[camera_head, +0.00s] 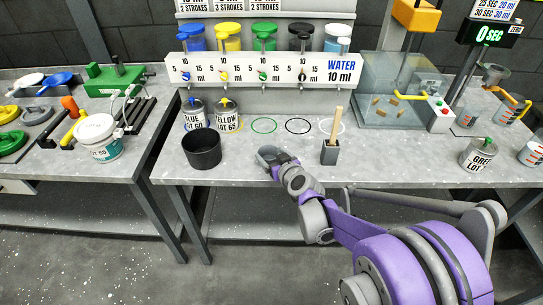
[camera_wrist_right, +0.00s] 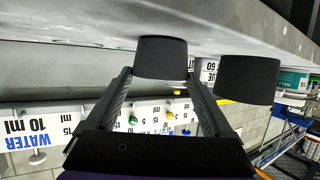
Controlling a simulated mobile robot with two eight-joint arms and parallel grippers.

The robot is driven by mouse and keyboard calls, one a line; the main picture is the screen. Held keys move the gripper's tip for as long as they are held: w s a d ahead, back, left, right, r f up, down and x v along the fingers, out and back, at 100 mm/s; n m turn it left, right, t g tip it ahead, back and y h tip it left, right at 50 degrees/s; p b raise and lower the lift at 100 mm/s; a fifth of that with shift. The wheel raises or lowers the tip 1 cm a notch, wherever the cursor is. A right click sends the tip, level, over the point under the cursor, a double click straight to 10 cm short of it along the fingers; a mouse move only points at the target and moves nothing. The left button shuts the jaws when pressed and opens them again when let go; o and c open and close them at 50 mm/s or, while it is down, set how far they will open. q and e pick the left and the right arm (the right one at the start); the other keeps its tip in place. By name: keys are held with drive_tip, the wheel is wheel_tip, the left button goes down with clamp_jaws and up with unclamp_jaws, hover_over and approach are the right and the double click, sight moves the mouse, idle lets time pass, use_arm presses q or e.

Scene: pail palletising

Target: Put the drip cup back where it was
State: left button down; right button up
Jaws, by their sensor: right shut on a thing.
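My right gripper (camera_head: 268,156) is just above or at the front part of the middle table, right of a wide black pot (camera_head: 202,150). In the right wrist view, which is upside down, its two fingers are shut on a small dark cup (camera_wrist_right: 160,57), seemingly the drip cup. The wide black pot also shows there (camera_wrist_right: 248,80), beside the held cup and apart from it. In the head view the held cup is mostly hidden by the gripper, so I cannot tell whether it touches the table. My left gripper is not in view.
Blue (camera_head: 195,112) and yellow (camera_head: 227,114) pails stand below the dispenser (camera_head: 262,72). Green (camera_head: 263,125), black (camera_head: 298,126) and white rings beside them are empty. A stick holder (camera_head: 330,152) stands right of my gripper. A green-labelled pail (camera_head: 478,155) is far right.

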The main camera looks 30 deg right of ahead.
drive_tip(key=shift+f, duration=0.1)
drive_tip(key=o, duration=1.3)
drive_tip(key=shift+s+r, duration=0.25)
drive_tip(key=shift+s, duration=0.05)
drive_tip(key=p+v, duration=0.3)
drive_tip(key=v, duration=0.8)
drive_tip(key=s+a+f+n+g+y, duration=0.1)
drive_tip(key=s+a+f+g+y, duration=0.15)
drive_tip(key=a, duration=0.35)
drive_tip(key=s+a+f+n+g+y, duration=0.1)
drive_tip(key=s+a, duration=0.3)
drive_tip(key=a, duration=0.2)
drive_tip(key=s+f+g, duration=0.1)
drive_tip(key=s, duration=0.3)
drive_tip(key=s+a+f+g+h, duration=0.1)
drive_tip(key=s+g, duration=0.1)
drive_tip(key=s, duration=0.2)
drive_tip(key=s+f+g, duration=0.1)
drive_tip(key=s+g, duration=0.1)
drive_tip(key=s, duration=0.2)
drive_tip(key=shift+s+a+f+m+g+h, duration=0.25)
drive_tip(key=shift+s+a+f+m+h, duration=0.05)
drive_tip(key=shift+s+f+h, duration=0.1)
